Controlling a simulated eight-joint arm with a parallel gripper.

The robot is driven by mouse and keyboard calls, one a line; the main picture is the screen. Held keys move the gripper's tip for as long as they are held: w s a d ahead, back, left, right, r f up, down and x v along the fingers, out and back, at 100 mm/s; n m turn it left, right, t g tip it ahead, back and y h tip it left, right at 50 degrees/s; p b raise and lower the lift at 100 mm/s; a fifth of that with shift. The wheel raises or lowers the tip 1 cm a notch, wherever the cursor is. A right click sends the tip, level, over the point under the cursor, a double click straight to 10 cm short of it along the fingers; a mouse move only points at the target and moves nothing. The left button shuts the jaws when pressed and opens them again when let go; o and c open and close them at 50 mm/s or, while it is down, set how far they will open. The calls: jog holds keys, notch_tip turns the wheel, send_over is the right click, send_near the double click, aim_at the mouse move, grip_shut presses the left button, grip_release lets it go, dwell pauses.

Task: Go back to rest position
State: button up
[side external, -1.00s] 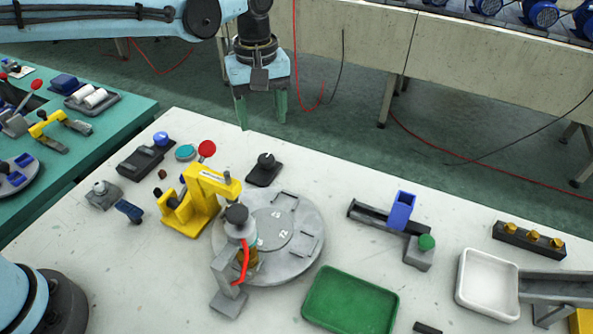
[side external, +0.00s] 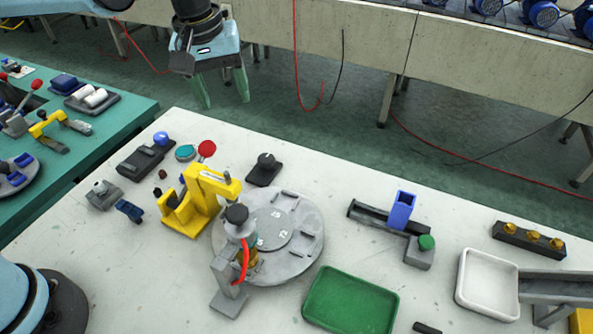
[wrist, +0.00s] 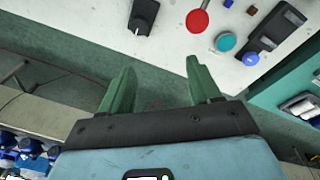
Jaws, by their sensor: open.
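My gripper (side external: 223,90) is at the top of the side view, high up beyond the far edge of the white table. Its two green fingers are apart with nothing between them. In the wrist view my gripper (wrist: 160,85) also shows spread, empty fingers over the green floor. The white table (side external: 400,285) lies below, and no object touches the fingers.
On the table are a yellow press (side external: 190,208), a grey round turntable (side external: 305,245), a green tray (side external: 350,302), a white tray (side external: 487,284) and a blue block (side external: 402,210). A teal table (side external: 110,135) is at left. A conveyor (side external: 480,80) runs behind.

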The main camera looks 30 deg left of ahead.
jog(key=s+a+f+m+t, duration=0.3)
jog(key=s+a+m+t, duration=0.2)
jog(key=s+a, duration=0.5)
jog(key=s+m, duration=0.1)
jog(key=s, duration=0.1)
jog(key=shift+s+a+m, duration=0.15)
jog(key=shift+s+m, duration=0.15)
jog(key=shift+s, duration=0.05)
